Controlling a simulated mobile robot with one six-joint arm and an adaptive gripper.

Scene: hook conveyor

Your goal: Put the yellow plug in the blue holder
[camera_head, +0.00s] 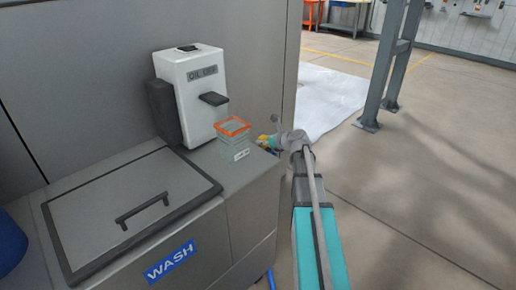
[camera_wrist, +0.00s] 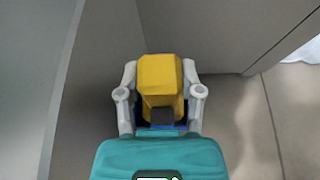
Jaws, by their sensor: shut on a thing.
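My gripper (camera_wrist: 160,98) is shut on the yellow plug (camera_wrist: 160,75), with one grey finger on each side of it in the wrist view. A dark part and a strip of blue show between the plug and my teal wrist; I cannot tell what the blue belongs to. In the head view my gripper (camera_head: 272,141) is beside the right end of the grey cabinet, with a small patch of the yellow plug (camera_head: 262,139) showing. I cannot make out the blue holder for certain; a small blue piece (camera_head: 271,278) shows low beside the cabinet.
The grey cabinet (camera_head: 235,207) carries a lidded WASH basin (camera_head: 130,205), a white oil dispenser (camera_head: 190,85) and a clear box with an orange rim (camera_head: 233,126). A blue barrel (camera_head: 9,242) stands at the left edge. A grey post (camera_head: 388,65) stands on open floor at right.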

